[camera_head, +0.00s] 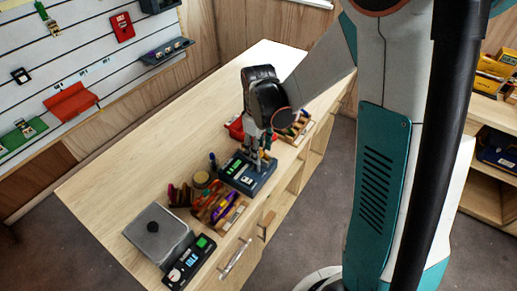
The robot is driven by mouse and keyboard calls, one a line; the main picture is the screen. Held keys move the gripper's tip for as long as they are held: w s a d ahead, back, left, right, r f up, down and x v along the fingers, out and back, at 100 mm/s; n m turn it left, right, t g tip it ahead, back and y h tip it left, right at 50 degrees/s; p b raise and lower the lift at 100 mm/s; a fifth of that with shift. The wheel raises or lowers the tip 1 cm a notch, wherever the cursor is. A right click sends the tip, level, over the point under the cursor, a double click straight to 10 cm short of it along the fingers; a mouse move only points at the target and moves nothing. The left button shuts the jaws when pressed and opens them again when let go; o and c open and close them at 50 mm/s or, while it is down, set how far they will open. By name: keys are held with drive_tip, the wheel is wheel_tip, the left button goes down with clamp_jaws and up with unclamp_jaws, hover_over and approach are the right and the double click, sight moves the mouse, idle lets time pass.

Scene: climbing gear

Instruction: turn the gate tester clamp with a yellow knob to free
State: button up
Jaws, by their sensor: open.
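A dark blue box with a small green display and a pale label, which looks like the gate tester (236,178), sits on the wooden bench. A small yellow-orange spot at its back right looks like the clamp's yellow knob (262,154). My gripper (257,162) points down over the right part of this box, with its fingers close around or beside the knob. The gripper is open. The fingers hide much of the clamp, so I cannot tell its setting or whether the fingers touch it.
A red tray (236,129) and a wooden box of small items (300,128) lie behind the tester. The bench's left side is clear.

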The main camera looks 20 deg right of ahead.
drive_tip(key=shift+f, duration=0.1)
clamp_jaws()
drive_tip(key=shift+m, duration=0.3)
drive_tip(key=m+b, duration=0.1)
drive_tip(key=m, duration=0.2)
drive_tip(key=shift+b, duration=0.4)
drive_tip(key=m+b, duration=0.1)
drive_tip(key=m, duration=0.4)
drive_tip(key=m+b, duration=0.1)
drive_tip(key=m, duration=0.3)
drive_tip(key=m+b, duration=0.1)
drive_tip(key=m, duration=0.4)
drive_tip(key=shift+m, duration=0.3)
